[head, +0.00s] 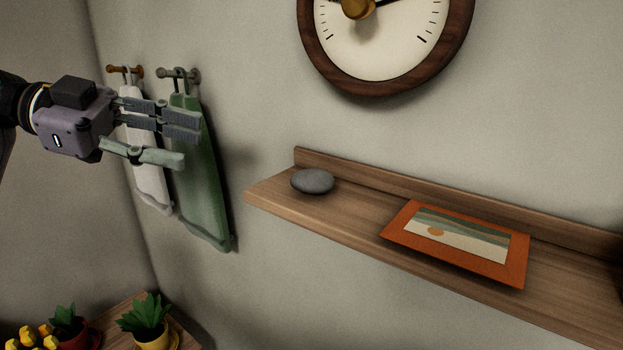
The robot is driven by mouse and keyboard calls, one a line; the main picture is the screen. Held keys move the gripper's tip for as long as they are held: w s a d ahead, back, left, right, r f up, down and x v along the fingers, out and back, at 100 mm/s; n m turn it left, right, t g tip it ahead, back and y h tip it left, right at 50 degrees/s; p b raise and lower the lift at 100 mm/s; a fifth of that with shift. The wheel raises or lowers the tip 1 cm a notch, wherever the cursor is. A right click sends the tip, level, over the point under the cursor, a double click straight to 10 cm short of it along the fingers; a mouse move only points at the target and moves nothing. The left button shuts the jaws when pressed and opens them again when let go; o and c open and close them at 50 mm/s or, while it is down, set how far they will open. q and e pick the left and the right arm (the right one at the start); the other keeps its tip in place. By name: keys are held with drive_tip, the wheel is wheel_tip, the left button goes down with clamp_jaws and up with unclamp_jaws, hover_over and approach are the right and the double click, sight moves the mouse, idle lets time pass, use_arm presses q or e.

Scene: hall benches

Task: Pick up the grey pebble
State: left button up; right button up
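The grey pebble (312,181) is a smooth, flattened stone. It lies near the left end of the wooden wall shelf (345,222), in front of the shelf's raised back edge. My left gripper (190,143) comes in from the left, well to the left of the pebble and a little higher in the picture. Its fingers point right and stand apart, with nothing visible between them. My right gripper is not in the picture.
An orange-framed picture (399,238) lies on the shelf right of the pebble. A green cloth (203,190) and a white one (150,175) hang behind my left gripper. A clock (310,55) hangs above. Potted plants (147,316) stand low at left.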

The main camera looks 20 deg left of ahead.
use_arm(q)
drive_tip(key=p, duration=0.4)
approach(299, 174)
drive_tip(key=w+d, duration=0.1)
drive_tip(key=d, duration=0.3)
drive_tip(key=shift+w+d+f, duration=0.25)
drive_tip(key=shift+d+f, duration=0.1)
drive_tip(key=shift+f, duration=0.05)
drive_tip(key=p+x, duration=0.2)
drive_tip(key=x, duration=0.2)
drive_tip(key=shift+w+d+f+p, duration=0.2)
drive_tip(key=shift+f+p, duration=0.05)
drive_tip(key=shift+p, duration=0.1)
drive_tip(key=shift+w+d+f, duration=0.15)
drive_tip(key=shift+d+f, duration=0.1)
drive_tip(key=shift+d, duration=0.05)
drive_tip(key=shift+a, duration=0.1)
drive_tip(key=c, duration=0.9)
